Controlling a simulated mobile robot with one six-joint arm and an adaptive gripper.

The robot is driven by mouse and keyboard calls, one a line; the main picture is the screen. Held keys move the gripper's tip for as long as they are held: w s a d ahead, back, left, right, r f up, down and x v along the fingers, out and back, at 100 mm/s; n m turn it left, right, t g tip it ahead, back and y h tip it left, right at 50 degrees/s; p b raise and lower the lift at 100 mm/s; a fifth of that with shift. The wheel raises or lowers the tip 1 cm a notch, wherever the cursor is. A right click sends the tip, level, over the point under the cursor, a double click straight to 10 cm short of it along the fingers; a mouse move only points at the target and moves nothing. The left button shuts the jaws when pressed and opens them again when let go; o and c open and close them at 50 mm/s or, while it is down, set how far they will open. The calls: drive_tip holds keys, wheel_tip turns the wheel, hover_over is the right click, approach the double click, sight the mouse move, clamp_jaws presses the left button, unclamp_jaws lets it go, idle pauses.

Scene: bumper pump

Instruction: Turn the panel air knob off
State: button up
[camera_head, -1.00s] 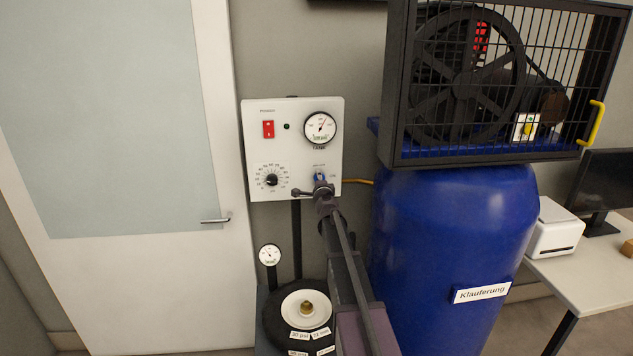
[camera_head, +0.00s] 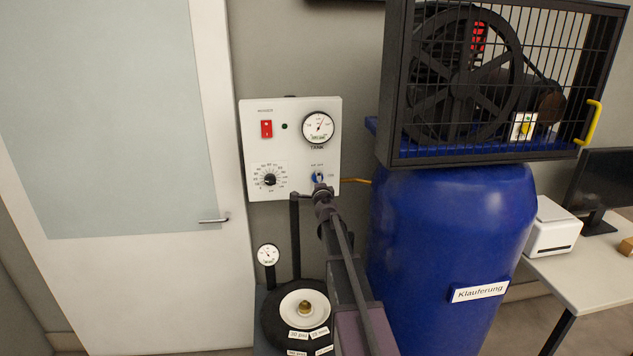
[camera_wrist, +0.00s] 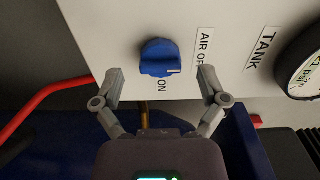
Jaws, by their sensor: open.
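The blue air knob (camera_head: 318,177) sits at the lower right of the white control panel (camera_head: 290,110).
The panel also bears a red switch (camera_head: 266,129), a black dial (camera_head: 269,180) and a tank gauge (camera_head: 318,127). The blue compressor tank (camera_head: 440,240) stands close on the right. A round device with a white disc (camera_head: 290,307) is below; a door (camera_head: 120,180) is left.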

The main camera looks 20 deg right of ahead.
drive_tip(key=v, duration=0.9)
drive_tip(key=shift+s, duration=0.4)
drive_tip(key=shift+a, duration=0.1)
drive_tip(key=s+a+f+n+g+y, duration=0.25)
drive_tip(key=a+n+y, duration=0.3)
drive_tip(key=a, duration=0.35)
drive_tip(key=s+a+f+n+g+y, duration=0.1)
drive_tip(key=s+a+f+n+y, duration=0.2)
drive_tip(key=a+n, duration=0.45)
drive_tip(key=s+a+f+n+g+y+b, duration=0.1)
drive_tip(key=s+a+f+n+g+y, duration=0.1)
drive_tip(key=s+a+f+n+g, duration=0.4)
drive_tip(key=s+a+f+n+g+h, duration=0.1)
drive_tip(key=s+f+g, duration=0.3)
drive_tip(key=s, duration=0.5)
drive_tip(key=s+f+n+g+h+b, duration=0.1)
drive_tip(key=s+f+g+h, duration=0.3)
drive_tip(key=s, duration=0.5)
drive_tip(key=shift+a+f, duration=0.35)
drive_tip(key=shift+f, duration=0.15)
